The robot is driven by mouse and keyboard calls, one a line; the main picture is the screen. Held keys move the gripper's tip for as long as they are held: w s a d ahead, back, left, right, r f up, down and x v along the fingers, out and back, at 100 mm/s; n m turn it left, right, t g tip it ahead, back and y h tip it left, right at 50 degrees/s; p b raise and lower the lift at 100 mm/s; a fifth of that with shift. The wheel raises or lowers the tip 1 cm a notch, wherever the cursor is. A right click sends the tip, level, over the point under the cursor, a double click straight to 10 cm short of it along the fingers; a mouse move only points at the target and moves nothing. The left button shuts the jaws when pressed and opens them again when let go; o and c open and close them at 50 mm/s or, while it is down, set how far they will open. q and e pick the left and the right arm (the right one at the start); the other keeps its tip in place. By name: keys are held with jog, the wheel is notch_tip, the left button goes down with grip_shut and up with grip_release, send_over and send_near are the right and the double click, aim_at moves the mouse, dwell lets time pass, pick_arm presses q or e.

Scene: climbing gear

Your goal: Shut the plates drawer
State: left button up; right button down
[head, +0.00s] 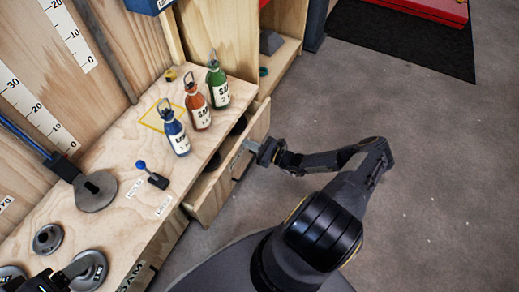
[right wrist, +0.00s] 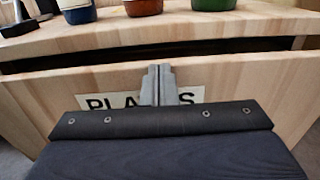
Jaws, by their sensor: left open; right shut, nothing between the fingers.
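The plates drawer (head: 213,193) is a pale wooden drawer under the bench top, standing partly open with a dark gap behind its front. In the right wrist view its front (right wrist: 245,82) carries a white PLATES label (right wrist: 97,102), partly hidden by my gripper. My right gripper (head: 250,147) is shut and empty, with its fingertips (right wrist: 158,70) at the middle of the drawer front, close to or touching it. I cannot tell whether they touch. My left gripper (head: 52,280) is open at the lower left, over the bench near the round weights, only partly in view.
Blue (head: 175,130), orange (head: 197,105) and green (head: 217,85) bottles stand on the bench top (head: 125,150) above the drawer. A blue-knobbed lever (head: 152,177) and grey discs (head: 95,191) are further left. The grey floor (head: 430,180) at the right is clear.

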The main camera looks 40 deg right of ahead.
aim_at(239, 140)
jog(key=shift+x, duration=2.4)
